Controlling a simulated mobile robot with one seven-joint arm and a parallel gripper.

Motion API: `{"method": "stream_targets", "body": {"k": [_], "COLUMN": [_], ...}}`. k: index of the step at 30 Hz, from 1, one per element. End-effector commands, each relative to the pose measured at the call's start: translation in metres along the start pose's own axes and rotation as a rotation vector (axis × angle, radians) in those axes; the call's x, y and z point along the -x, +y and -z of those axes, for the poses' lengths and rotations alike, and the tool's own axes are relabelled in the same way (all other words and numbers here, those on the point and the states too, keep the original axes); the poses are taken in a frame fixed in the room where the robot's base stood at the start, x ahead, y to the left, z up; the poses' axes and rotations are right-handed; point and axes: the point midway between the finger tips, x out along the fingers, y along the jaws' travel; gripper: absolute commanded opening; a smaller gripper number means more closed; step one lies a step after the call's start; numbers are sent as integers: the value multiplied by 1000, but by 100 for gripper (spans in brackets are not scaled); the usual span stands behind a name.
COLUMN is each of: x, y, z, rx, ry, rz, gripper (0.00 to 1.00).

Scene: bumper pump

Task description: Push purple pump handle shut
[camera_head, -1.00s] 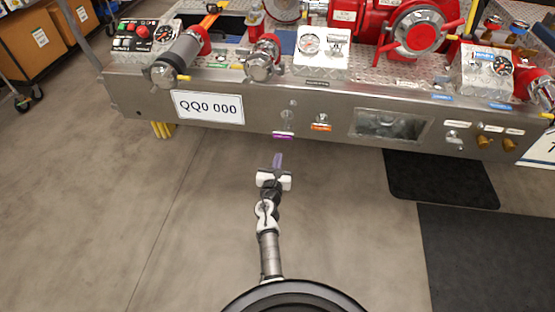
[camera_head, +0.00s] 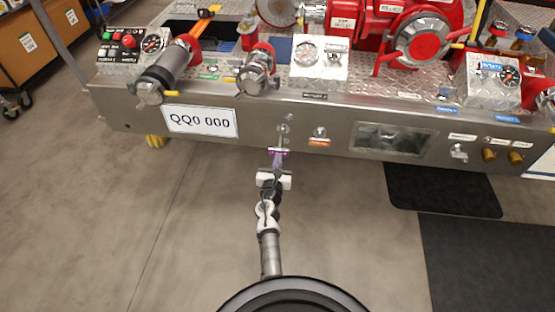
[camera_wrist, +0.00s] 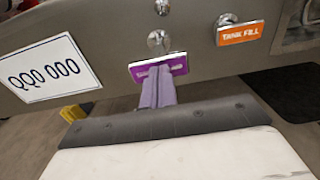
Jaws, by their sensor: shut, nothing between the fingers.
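The purple label plate (camera_head: 278,152) is on the lower front edge of the steel bumper, and it also shows in the wrist view (camera_wrist: 160,66). A round silver knob (camera_wrist: 158,42), the handle marked by the purple plate, stands out from the bumper just above it; it is small in the head view (camera_head: 284,130). My gripper (camera_head: 277,161) is shut and empty, just in front of and below the knob. In the wrist view, its pale purple fingers (camera_wrist: 157,80) overlap the lower part of the plate. I cannot tell whether the fingertips touch anything.
An orange tank fill label (camera_wrist: 240,34) with its own knob sits to the right. The number plate (camera_head: 200,121) is to the left. Gauges, valves and a red pump (camera_head: 415,38) stand on the bumper deck. Open floor and dark mats (camera_head: 440,189) lie in front.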

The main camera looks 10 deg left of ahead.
Motion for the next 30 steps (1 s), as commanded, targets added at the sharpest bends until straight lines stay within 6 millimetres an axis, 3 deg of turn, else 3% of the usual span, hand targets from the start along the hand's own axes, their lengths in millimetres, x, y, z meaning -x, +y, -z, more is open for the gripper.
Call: {"method": "stream_targets", "body": {"k": [5,12,18,30], "x": [-6,-50,-75,-80], "y": [0,0,1,0], "z": [1,2,2,-3], "rx": [0,0,0,-1], "ry": [0,-3,0,-3], "rz": [0,0,-1,-2], "gripper": [0,0,0,0]}}
